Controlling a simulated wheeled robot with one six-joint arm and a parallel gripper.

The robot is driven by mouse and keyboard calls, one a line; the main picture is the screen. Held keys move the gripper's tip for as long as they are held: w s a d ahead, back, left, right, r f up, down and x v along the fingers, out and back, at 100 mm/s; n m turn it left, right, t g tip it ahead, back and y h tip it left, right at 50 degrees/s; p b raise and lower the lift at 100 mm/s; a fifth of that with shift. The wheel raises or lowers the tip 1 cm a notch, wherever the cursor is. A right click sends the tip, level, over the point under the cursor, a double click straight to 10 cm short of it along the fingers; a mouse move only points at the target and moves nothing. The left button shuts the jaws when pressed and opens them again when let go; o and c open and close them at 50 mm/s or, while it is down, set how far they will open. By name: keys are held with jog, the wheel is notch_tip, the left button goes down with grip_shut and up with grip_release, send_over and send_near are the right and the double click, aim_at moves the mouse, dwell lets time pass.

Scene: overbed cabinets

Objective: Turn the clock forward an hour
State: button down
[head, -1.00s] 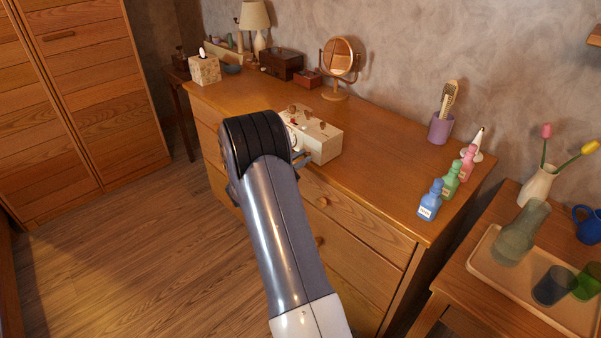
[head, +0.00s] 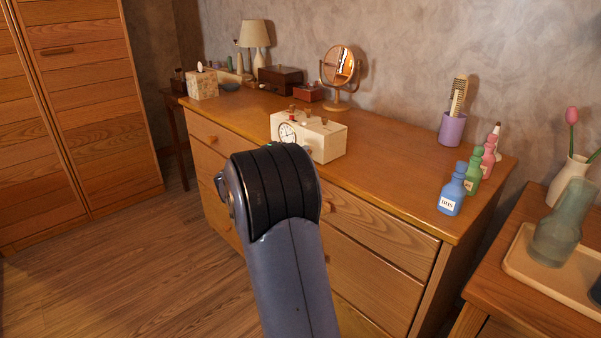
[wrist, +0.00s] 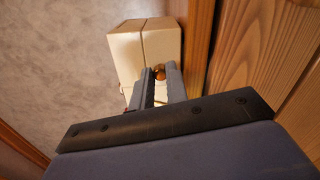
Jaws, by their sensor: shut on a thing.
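The clock is a cream box with a round white dial (head: 287,133) on its front, standing on the dresser near its front edge. Small brown knobs (head: 323,121) and a red part sit on its top. In the wrist view the cream clock body (wrist: 140,50) is ahead of my gripper (wrist: 159,73). Its two fingers are close together on a small orange-brown knob (wrist: 160,76) at the clock. Which knob this is I cannot tell. In the head view my arm hides the gripper and the clock's lower left part.
The dresser (head: 390,185) also holds a round mirror (head: 341,68), wooden boxes, a tissue box (head: 202,85), a lamp, a purple cup (head: 452,129) and small bottles (head: 453,190). A side table with a tray (head: 525,270) is at right. Dresser top right of the clock is clear.

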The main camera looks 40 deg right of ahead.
jog(key=shift+f+m+b, duration=0.15)
jog(key=shift+m+b, duration=0.95)
jog(key=shift+b, duration=0.4)
jog(key=c, duration=1.4)
grip_release()
jog(key=shift+r+p, duration=0.25)
jog(key=shift+p, duration=0.1)
